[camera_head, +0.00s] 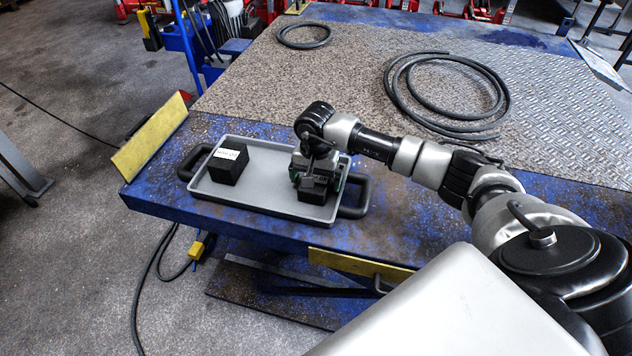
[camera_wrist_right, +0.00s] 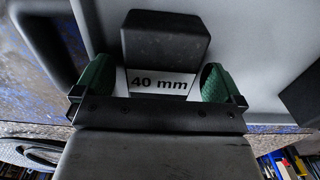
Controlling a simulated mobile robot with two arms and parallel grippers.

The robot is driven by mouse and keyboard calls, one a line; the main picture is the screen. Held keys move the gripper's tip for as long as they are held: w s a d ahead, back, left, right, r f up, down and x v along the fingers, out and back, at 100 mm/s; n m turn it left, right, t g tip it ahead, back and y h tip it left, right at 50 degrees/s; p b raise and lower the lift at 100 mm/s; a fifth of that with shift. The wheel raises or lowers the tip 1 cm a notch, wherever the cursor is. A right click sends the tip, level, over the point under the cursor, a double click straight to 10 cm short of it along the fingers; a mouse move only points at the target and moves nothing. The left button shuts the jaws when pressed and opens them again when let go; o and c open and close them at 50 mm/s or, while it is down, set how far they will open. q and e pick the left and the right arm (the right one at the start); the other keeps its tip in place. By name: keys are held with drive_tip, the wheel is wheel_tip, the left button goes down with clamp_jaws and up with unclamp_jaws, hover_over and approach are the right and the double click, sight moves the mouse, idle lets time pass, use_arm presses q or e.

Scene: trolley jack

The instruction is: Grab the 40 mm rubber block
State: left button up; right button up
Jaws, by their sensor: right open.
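The 40 mm rubber block (camera_wrist_right: 165,42) is black, with a white label reading "40 mm" in the right wrist view. It sits in the right part of a grey tray, and in the head view its lower part (camera_head: 312,197) shows under my gripper. My right gripper (camera_wrist_right: 160,82) is open, with green fingertips on either side of the labelled face. Whether the fingers touch the block I cannot tell. In the head view the right gripper (camera_head: 317,175) comes down over the block from above. My left gripper is not in view.
The grey tray (camera_head: 262,206) with dark handles lies on a blue lift table (camera_head: 400,215). A larger black block (camera_head: 228,163) with a white label stands in the tray's left part. Black hoses (camera_head: 395,85) lie coiled on the patterned mat (camera_head: 350,60) behind. A yellow edge plate (camera_head: 150,137) stands at left.

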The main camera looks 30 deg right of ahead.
drive_tip(key=c, duration=1.2)
drive_tip(key=shift+r, duration=0.1)
